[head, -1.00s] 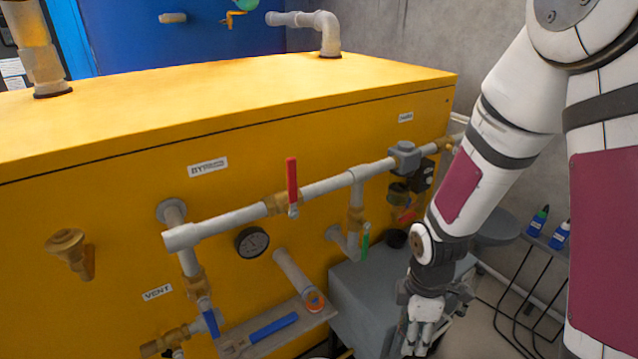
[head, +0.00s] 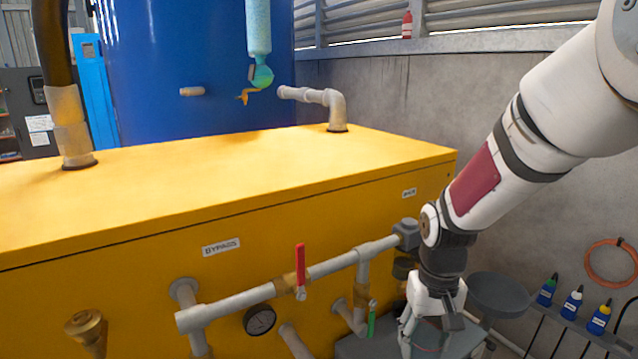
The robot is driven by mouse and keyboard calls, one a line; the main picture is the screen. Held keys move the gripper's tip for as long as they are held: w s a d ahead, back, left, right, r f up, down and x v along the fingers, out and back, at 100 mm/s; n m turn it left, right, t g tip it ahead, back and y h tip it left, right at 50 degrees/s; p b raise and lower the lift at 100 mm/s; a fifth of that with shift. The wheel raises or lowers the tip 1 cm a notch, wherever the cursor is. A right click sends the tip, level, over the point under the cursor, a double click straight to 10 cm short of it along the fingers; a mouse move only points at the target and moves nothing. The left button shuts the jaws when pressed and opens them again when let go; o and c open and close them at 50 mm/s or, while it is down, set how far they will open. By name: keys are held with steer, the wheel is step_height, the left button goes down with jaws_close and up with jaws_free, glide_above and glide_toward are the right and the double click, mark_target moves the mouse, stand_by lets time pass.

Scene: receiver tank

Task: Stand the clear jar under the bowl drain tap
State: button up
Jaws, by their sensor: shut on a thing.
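My gripper (head: 432,332) is in the lower right of the head view, pointing down over a grey surface (head: 370,347) in front of the yellow tank. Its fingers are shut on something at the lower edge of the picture. I take this to be the clear jar, but its outline cannot be made out. A grey filter head (head: 406,234) sits on the pipe just left of my wrist. A dark brass bowl (head: 403,268) hangs under it. The drain tap below the bowl is hidden behind my gripper.
The yellow tank (head: 230,195) carries a pipe with a red-handled valve (head: 300,265), a green-handled valve (head: 371,320) and a gauge (head: 259,320). A grey round stool (head: 497,294) and a shelf with blue bottles (head: 572,303) stand at right.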

mark_target(432, 321)
steer(key=r+p, duration=0.1)
steer(key=p, duration=0.1)
steer(key=r+p, duration=0.2)
steer(key=p, duration=0.1)
steer(key=r+p, duration=0.2)
steer(key=shift+s+p, duration=0.3)
steer(key=shift+p, duration=0.05)
steer(key=r+p, duration=0.1)
steer(key=p, duration=0.2)
steer(key=s+r+p, duration=0.1)
steer(key=r+p, duration=0.1)
steer(key=p, duration=0.1)
steer(key=s+r+p, duration=0.1)
steer(key=p, duration=0.2)
steer(key=shift+s+r, duration=0.15)
steer(key=shift+a, duration=0.15)
